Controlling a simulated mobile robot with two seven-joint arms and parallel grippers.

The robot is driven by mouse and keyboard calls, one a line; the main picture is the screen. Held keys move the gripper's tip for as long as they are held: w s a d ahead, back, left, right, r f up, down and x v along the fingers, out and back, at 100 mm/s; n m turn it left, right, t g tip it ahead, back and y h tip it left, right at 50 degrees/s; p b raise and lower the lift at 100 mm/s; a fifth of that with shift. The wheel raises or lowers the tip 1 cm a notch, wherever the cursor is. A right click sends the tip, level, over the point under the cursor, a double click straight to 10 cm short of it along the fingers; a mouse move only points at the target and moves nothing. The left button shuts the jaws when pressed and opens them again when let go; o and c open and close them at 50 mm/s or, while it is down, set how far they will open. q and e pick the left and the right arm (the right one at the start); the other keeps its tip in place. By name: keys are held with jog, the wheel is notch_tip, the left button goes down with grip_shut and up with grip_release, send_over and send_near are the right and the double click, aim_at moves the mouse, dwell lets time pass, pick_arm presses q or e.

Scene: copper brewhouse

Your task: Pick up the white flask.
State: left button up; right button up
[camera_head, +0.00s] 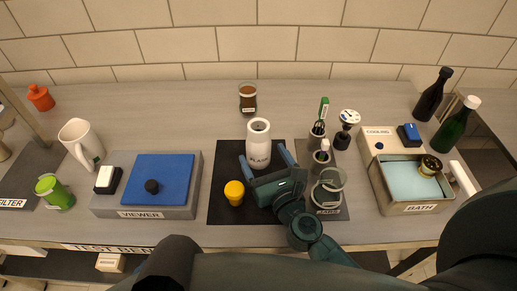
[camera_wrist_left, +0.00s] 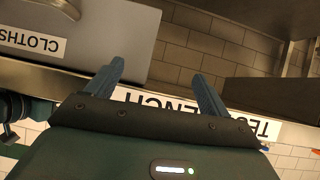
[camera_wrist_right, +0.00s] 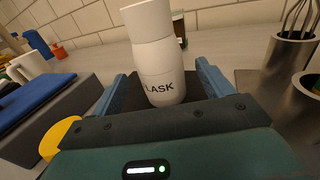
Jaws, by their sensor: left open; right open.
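The white flask (camera_head: 258,146) stands upright on a black mat (camera_head: 225,206) at the middle of the bench. My right gripper (camera_head: 265,160) is open, with its two fingers on either side of the flask's lower part. In the right wrist view the flask (camera_wrist_right: 156,65) stands between the open fingers (camera_wrist_right: 160,90), its lettering facing the camera; I cannot tell whether either finger touches it. My left gripper (camera_wrist_left: 160,85) is open and empty, below the bench's front edge by a grey box labelled CLOTHS (camera_wrist_left: 95,35). It does not show in the head view.
A yellow-capped item (camera_head: 234,192) stands close left of my right gripper. The viewer box (camera_head: 190,212) is left, the bath (camera_head: 378,190) right. A brown jar (camera_head: 248,97) stands behind.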

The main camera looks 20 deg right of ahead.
aim_at(256, 143)
jog(key=w, duration=0.5)
jog(key=shift+w+a+p, duration=0.25)
jog(key=shift+p, duration=0.15)
jog(key=shift+w, duration=0.2)
pick_arm(q)
jog(key=shift+a+f, duration=0.25)
jog(key=shift+a, duration=0.05)
pick_arm(e)
jog(key=shift+c, duration=0.3)
pick_arm(q)
jog(key=shift+w+r, duration=0.1)
jog(key=shift+r, duration=0.1)
pick_arm(e)
jog(key=c, duration=1.2)
jog(key=shift+o, duration=0.2)
